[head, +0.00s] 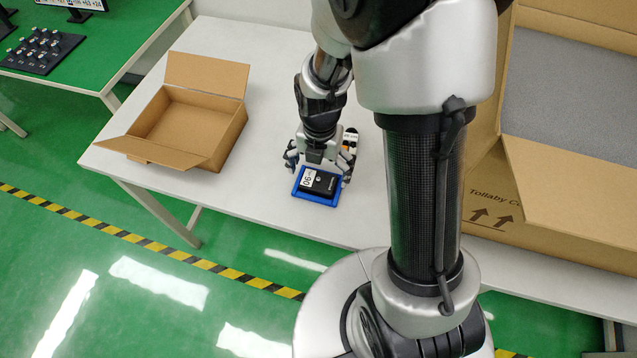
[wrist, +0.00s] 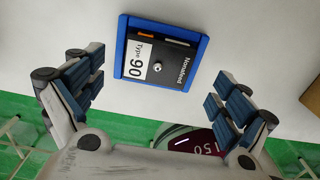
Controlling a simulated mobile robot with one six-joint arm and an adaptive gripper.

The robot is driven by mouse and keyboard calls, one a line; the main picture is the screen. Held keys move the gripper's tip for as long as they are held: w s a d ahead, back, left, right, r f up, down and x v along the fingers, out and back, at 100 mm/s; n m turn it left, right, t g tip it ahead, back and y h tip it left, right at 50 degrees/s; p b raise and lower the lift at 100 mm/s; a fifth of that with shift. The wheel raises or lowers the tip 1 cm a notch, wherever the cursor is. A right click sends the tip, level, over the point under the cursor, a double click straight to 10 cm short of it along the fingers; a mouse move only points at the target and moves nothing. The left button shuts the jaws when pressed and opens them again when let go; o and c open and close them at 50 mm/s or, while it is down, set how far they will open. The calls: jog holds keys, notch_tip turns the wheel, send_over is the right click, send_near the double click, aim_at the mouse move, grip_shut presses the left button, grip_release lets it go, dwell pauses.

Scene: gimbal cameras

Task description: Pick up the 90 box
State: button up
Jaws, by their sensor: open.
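The 90 box (head: 321,183) is a small black box with a white label, lying in a blue tray (head: 317,204) on the white table. In the wrist view the 90 box (wrist: 160,57) shows its "Type 90" label and a small round knob, inside the blue tray's rim (wrist: 121,45). My gripper (head: 318,172) is above the tray, its fingers to either side of the box. In the wrist view my gripper (wrist: 160,92) is open, with the fingers wide apart and nothing between them. The box is ahead of the fingertips there.
An open cardboard box (head: 190,125) stands left on the table. A large cardboard carton (head: 500,195) with grey foam stands at the right. The table's front edge is close to the tray.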

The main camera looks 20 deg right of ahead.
aim_at(318, 181)
notch_tip(318, 181, down, 4)
jog(key=shift+a+f+b, duration=0.1)
jog(key=shift+b, duration=0.65)
jog(key=shift+c, duration=0.3)
jog(key=c, duration=1.2)
jog(key=shift+o, duration=0.2)
jog(key=shift+r, duration=0.2)
